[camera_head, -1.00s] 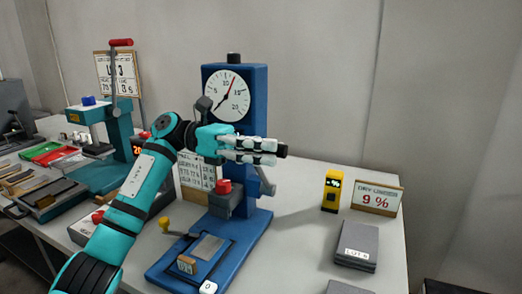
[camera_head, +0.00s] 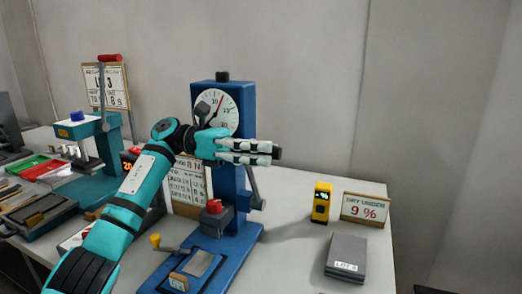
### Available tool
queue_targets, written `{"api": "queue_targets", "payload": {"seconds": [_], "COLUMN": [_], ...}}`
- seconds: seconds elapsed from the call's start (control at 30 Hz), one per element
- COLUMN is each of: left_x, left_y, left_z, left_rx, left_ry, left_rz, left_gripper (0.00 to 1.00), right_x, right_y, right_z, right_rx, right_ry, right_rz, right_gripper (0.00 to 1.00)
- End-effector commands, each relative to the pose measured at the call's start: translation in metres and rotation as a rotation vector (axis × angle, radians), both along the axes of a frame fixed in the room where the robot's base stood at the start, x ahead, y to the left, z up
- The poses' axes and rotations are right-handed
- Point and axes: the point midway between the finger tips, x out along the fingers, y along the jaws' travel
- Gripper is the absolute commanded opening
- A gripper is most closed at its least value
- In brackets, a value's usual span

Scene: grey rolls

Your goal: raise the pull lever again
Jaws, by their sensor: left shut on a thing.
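The blue press (camera_head: 231,175) with a round white dial (camera_head: 216,112) stands upright on the table in the middle. The pull lever (camera_head: 253,187) is a grey arm on the press's right side. It runs upward from its lower end toward my left gripper (camera_head: 256,152). The gripper's fingers reach across the column's front and are shut, with a black end (camera_head: 277,153) showing past the fingertips. This looks like the lever's grip, mostly hidden by the fingers. My right gripper is not in view.
A teal press (camera_head: 92,155) with a red-topped lever stands at the left. The table between the blue press and the slabs is clear.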

Motion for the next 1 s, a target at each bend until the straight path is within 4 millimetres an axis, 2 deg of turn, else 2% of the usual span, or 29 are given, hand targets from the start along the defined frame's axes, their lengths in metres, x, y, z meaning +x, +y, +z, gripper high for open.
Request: {"api": "queue_targets", "payload": {"seconds": [0.03,0.07,0.2,0.67,0.87,1.0], "left_x": [0.001,0.001,0.001,0.001,0.011,0.022], "left_y": [0.000,0.000,0.000,0.004,0.031,0.063], "left_z": [-0.001,-0.001,-0.001,0.000,0.000,0.000], "left_rx": [0.002,0.002,0.002,0.001,0.002,0.002], "left_ry": [0.000,0.000,0.001,0.002,0.004,0.005], "left_rz": [0.004,0.004,0.003,0.001,0.005,0.006], "left_gripper": [0.00,0.27,0.45,0.46,0.46,0.46], "right_x": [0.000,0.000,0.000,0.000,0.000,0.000], "right_y": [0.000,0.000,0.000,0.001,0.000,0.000], "right_z": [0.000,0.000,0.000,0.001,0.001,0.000], "right_rx": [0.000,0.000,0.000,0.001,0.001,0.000], "right_ry": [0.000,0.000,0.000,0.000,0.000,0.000], "right_rz": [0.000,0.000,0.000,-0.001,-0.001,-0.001], "right_gripper": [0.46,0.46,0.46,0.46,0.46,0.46]}}
